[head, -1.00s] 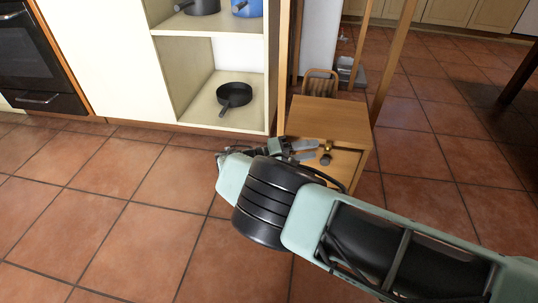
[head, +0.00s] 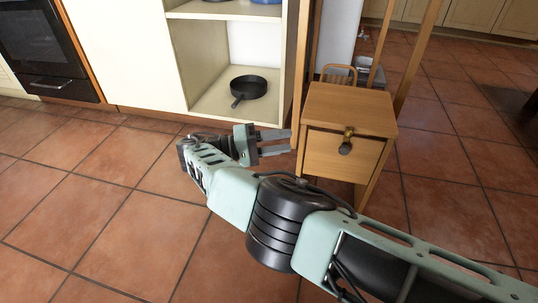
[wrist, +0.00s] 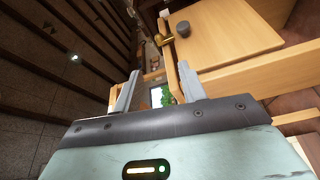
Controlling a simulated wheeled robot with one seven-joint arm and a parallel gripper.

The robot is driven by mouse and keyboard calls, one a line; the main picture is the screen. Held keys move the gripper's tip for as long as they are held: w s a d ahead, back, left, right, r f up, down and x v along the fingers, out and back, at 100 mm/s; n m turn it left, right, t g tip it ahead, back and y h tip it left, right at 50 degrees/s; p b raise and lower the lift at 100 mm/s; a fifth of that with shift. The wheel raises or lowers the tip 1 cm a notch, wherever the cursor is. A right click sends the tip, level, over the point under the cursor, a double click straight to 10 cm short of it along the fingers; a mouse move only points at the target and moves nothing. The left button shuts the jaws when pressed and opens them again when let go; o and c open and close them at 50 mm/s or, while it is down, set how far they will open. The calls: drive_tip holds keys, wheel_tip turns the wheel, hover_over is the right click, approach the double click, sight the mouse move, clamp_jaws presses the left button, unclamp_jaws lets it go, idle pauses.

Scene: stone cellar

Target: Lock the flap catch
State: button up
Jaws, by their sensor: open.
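A small wooden cabinet (head: 350,105) stands at the centre right in the head view. Its front flap (head: 335,160) looks closed. The catch, a brass piece (head: 349,132) with a dark round knob (head: 345,148), sits at the flap's upper edge. In the wrist view the brass piece (wrist: 160,40) and the dark knob (wrist: 183,28) show beyond my fingers, on the pale wooden flap (wrist: 235,25). My gripper (head: 290,142) is open and empty, left of the cabinet and apart from the catch. Its two fingers also show in the wrist view (wrist: 158,72). I cannot tell whether the catch is locked.
A cream open shelf unit (head: 290,60) stands left of the cabinet, holding a black pan (head: 248,88). Wooden posts (head: 415,50) rise behind the cabinet. An oven (head: 45,45) is at the far left. The tiled floor (head: 90,215) in front is clear.

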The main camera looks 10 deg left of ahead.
drive_tip(key=b+v, duration=0.2)
drive_tip(key=b, duration=0.6)
drive_tip(key=shift+a+f, duration=0.15)
drive_tip(key=shift+f, duration=0.05)
drive_tip(key=shift+s+a+r+b, duration=0.1)
drive_tip(key=shift+r+b, duration=0.1)
drive_tip(key=shift+b, duration=0.1)
